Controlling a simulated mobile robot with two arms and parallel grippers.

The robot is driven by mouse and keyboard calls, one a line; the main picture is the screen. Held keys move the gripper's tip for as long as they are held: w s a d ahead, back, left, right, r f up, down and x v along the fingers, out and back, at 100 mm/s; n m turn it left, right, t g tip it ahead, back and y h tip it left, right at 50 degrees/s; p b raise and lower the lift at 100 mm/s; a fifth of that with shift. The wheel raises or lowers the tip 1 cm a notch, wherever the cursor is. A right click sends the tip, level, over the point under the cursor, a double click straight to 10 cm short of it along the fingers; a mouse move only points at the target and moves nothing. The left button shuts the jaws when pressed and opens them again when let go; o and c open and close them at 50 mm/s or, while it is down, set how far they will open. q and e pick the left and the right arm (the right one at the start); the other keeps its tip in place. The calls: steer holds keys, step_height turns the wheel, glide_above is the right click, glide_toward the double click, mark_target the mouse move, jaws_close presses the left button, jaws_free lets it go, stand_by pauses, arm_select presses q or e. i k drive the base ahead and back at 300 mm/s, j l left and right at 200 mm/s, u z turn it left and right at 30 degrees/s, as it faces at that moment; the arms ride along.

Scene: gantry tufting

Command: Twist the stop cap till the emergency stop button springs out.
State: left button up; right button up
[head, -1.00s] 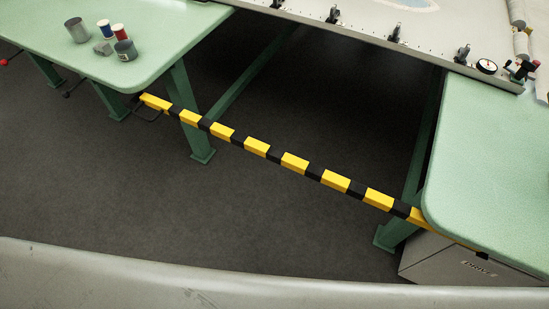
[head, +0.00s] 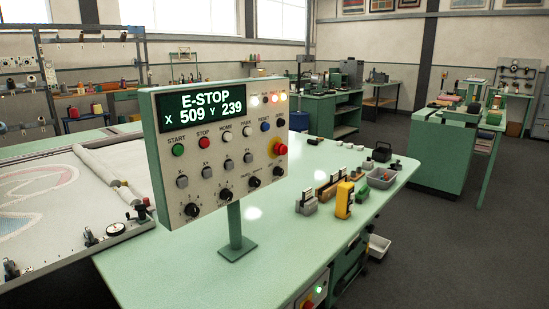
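The control panel (head: 222,150) stands on a green post on the green table, facing me at an angle. Its display (head: 206,107) reads E-STOP, X 509 Y 239. The emergency stop button (head: 280,149), a red cap on a yellow surround, sits at the panel's right edge; I cannot tell from here whether it is pressed in. Neither of my grippers shows in the head view.
The green table (head: 290,245) has free room in front of the post. Small tools, a yellow device (head: 345,200) and grey bins (head: 382,178) stand on its right. The tufting frame (head: 60,215) lies to the left. Floor is open at right.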

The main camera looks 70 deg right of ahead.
mark_target(276, 148)
steer(key=z, duration=2.2)
steer(key=i+l, duration=0.35)
steer(key=l, duration=0.2)
